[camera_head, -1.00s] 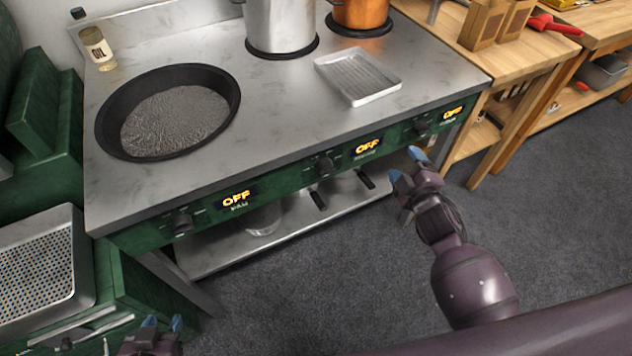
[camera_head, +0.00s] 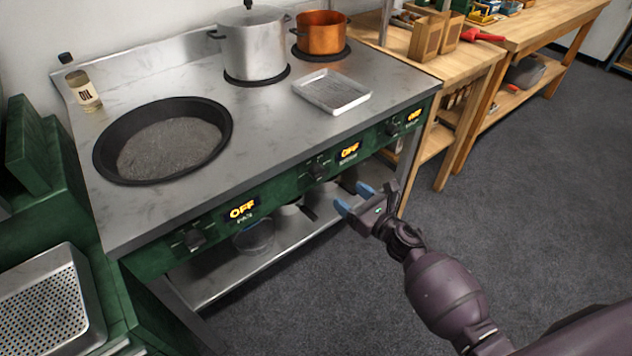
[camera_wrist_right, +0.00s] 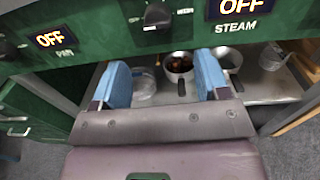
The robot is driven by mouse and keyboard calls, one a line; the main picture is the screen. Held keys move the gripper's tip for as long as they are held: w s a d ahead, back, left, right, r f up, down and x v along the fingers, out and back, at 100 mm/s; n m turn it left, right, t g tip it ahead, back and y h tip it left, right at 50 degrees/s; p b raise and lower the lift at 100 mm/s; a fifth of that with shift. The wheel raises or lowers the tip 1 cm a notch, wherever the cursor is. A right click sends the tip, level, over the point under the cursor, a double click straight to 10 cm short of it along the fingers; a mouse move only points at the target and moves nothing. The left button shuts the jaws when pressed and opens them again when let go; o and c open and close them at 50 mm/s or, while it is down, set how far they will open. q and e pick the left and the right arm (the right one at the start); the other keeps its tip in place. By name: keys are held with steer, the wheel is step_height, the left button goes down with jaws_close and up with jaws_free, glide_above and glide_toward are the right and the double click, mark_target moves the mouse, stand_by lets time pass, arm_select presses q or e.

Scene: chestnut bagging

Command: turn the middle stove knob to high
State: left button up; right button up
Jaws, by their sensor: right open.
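The middle stove knob (camera_head: 318,170) is a dark knob on the stove's green front panel, between displays reading OFF. In the right wrist view, the middle knob (camera_wrist_right: 157,15) is at the top, between the PAN display (camera_wrist_right: 50,37) and the STEAM display (camera_wrist_right: 235,8), both OFF. My right gripper (camera_head: 353,198) is open and empty, in front of and below the panel, apart from the knob. In the right wrist view its blue fingertips (camera_wrist_right: 162,72) are spread, with the knob beyond and above the gap. My left gripper is out of view.
On the stove top are a wide black pan (camera_head: 105,165), a steel pot (camera_head: 252,50), a copper pot (camera_head: 320,38) and a metal tray (camera_head: 332,92). A wooden table (camera_head: 455,75) is at right. Floor in front is clear.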

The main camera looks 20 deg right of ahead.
mark_target(323, 176)
steer(key=w+a+n, duration=0.1)
steer(key=w, duration=0.2)
steer(key=w+a, duration=0.2)
steer(key=w, duration=0.1)
steer(key=w+a+n, duration=0.1)
steer(key=w, duration=0.3)
steer(key=shift+a+n+y+b, duration=0.25)
steer(key=shift+n+y+b, duration=0.05)
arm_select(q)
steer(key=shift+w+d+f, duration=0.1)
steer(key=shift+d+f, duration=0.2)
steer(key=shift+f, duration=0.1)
arm_select(e)
steer(key=shift+c, duration=0.2)
steer(key=c, duration=0.8)
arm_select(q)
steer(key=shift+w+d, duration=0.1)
arm_select(e)
steer(key=shift+c, duration=0.2)
